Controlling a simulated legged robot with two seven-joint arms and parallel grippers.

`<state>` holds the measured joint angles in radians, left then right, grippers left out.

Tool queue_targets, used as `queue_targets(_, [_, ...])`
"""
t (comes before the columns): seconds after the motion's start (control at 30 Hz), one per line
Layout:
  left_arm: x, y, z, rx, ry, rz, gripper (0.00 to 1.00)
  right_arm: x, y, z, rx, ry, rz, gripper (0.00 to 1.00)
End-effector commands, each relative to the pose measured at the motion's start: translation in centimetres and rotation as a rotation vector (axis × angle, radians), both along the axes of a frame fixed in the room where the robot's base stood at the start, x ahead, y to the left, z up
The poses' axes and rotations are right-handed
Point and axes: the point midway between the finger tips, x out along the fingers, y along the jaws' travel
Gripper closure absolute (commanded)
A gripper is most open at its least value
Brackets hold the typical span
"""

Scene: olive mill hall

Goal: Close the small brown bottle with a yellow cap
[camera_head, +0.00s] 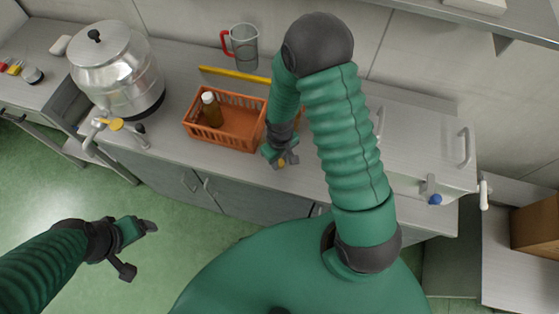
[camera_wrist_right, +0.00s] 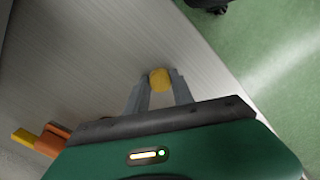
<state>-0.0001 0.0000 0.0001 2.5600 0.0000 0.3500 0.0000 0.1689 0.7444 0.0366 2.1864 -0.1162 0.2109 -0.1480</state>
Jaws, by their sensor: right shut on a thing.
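A small brown bottle (camera_head: 212,112) with a pale top stands in the left part of an orange crate (camera_head: 240,139) on the counter. No yellow shows on its top. My right gripper (camera_head: 282,161) is to the right of the crate, near the counter's front edge. It is shut on a yellow cap (camera_wrist_right: 160,79), which shows between the fingertips in the right wrist view. A corner of the crate (camera_wrist_right: 50,142) also shows there at lower left. My left gripper (camera_head: 140,249) is open and empty over the green floor, away from the counter.
A large steel container (camera_head: 115,75) with a lid and tap stands left of the crate. A clear jug (camera_head: 244,46) with a red handle and a long yellow bar (camera_head: 235,75) are behind it. A steel box (camera_head: 425,148) is on the right. The counter's front strip is clear.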

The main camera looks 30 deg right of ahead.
Motion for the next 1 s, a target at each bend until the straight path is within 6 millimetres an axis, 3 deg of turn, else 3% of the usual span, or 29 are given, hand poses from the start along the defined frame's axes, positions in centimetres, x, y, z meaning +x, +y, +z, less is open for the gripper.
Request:
queue_targets(0.17, [0.0,0.0,-0.2,0.0,0.0,0.0,0.21,0.0,-0.1,0.6,-0.001,0.001,-0.002,1.0])
queue_targets(0.4, [0.0,0.0,-0.8,0.0,0.0,0.0,0.21,0.0,0.3,3.6,-0.001,-0.003,0.002,1.0])
queue_targets(1.0, [0.0,0.0,-3.5,0.0,0.0,0.0,0.21,-1.0,13.9,4.6,0.0,-0.001,0.004,1.0])
